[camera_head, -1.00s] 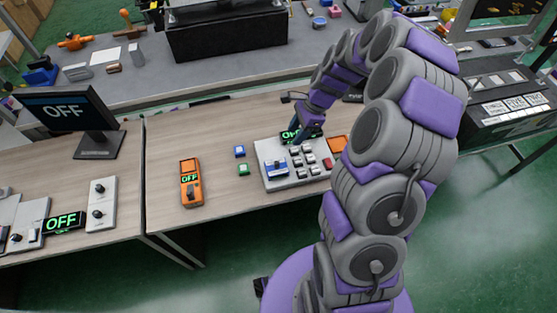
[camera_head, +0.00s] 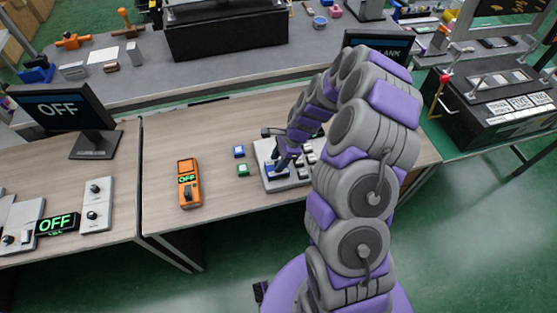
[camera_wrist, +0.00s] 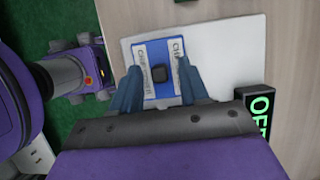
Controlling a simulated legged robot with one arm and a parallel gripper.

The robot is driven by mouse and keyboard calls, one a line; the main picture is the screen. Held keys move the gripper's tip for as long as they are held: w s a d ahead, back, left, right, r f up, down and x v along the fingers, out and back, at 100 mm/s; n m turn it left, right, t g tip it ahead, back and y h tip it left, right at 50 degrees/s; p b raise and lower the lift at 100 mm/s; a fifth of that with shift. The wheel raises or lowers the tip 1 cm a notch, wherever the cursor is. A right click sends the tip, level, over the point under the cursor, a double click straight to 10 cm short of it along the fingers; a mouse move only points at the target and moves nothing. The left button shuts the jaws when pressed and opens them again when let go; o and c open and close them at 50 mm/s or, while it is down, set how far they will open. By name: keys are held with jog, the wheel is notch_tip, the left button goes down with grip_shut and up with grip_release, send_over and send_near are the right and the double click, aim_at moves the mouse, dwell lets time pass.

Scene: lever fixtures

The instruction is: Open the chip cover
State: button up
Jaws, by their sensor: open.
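The chip cover (camera_wrist: 160,50) is a blue plate with white labelled strips and a dark knob at its middle. It lies flat on a white panel (camera_wrist: 230,45) in the wrist view. My gripper (camera_wrist: 161,70) is open, with one blue-grey finger on each side of the knob. I cannot tell whether the fingers touch the cover. In the head view my gripper (camera_head: 283,161) is over the left part of the panel (camera_head: 262,150) and hides much of the cover (camera_head: 275,173).
A lit display (camera_wrist: 258,115) stands right of the panel in the wrist view. A monitor (camera_head: 62,107) stands further left.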

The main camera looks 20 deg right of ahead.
jog(key=shift+c, duration=0.3)
grip_shut()
dwell(0.4)
